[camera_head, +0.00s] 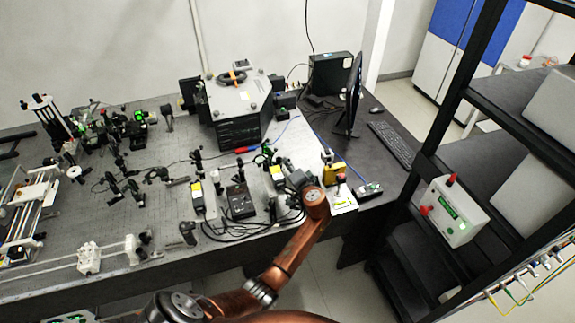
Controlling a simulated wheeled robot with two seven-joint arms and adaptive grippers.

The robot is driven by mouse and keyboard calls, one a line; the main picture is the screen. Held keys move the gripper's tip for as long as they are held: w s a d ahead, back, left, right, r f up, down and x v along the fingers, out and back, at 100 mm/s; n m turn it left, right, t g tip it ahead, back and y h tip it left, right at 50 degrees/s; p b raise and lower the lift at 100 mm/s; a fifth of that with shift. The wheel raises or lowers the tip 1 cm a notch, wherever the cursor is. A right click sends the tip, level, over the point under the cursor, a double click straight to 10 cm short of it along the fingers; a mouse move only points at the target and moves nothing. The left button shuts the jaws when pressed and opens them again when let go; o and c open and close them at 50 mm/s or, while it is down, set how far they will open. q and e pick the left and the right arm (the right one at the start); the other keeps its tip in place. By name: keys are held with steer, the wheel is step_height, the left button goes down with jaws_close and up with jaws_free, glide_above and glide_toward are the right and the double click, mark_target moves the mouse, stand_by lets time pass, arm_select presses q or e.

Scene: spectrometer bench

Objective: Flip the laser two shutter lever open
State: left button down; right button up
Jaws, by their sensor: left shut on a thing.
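My left gripper (282,174) reaches over the right part of the optical bench, at the end of my copper-coloured arm. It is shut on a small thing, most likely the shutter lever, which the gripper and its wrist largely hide. A small box with a yellow label (277,173) stands right at the gripper. A similar box with a yellow label (197,196) stands further left. I cannot read which of them is laser two, nor tell the lever's position. My right gripper is not in view.
A black controller (239,201) and loose cables lie left of the gripper. A yellow device (333,170) with a red knob is close on its right. A monitor (353,95) and keyboard (391,143) stand beyond. Dense optics fill the bench's left. A black rack (448,100) rises at right.

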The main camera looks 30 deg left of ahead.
arm_select(q)
steer(key=c, duration=2)
jaws_free()
steer(key=v, duration=1.2)
